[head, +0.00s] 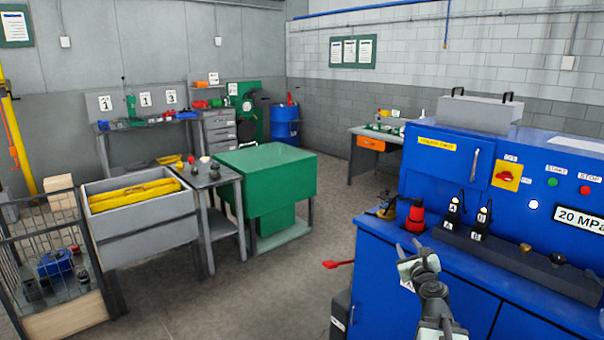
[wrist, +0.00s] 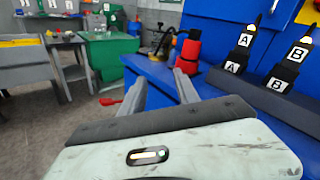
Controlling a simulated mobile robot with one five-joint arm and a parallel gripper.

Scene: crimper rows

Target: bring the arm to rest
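My gripper (head: 411,250) is at the front edge of the blue bench (head: 376,262), in the lower right of the head view. In the wrist view its two grey fingers (wrist: 161,90) stand apart with nothing between them, so it is open and empty. The fingers point toward the red and black cylinder (wrist: 188,52) on the bench and appear short of it. My arm reaches up from the bottom of the head view.
Two black tools labelled A (wrist: 238,52) and B (wrist: 291,60) stand in a row right of the gripper. The blue control panel (head: 560,175) rises behind. A red lever (head: 338,264) sticks out left of the bench. Open floor (head: 290,275) lies to the left.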

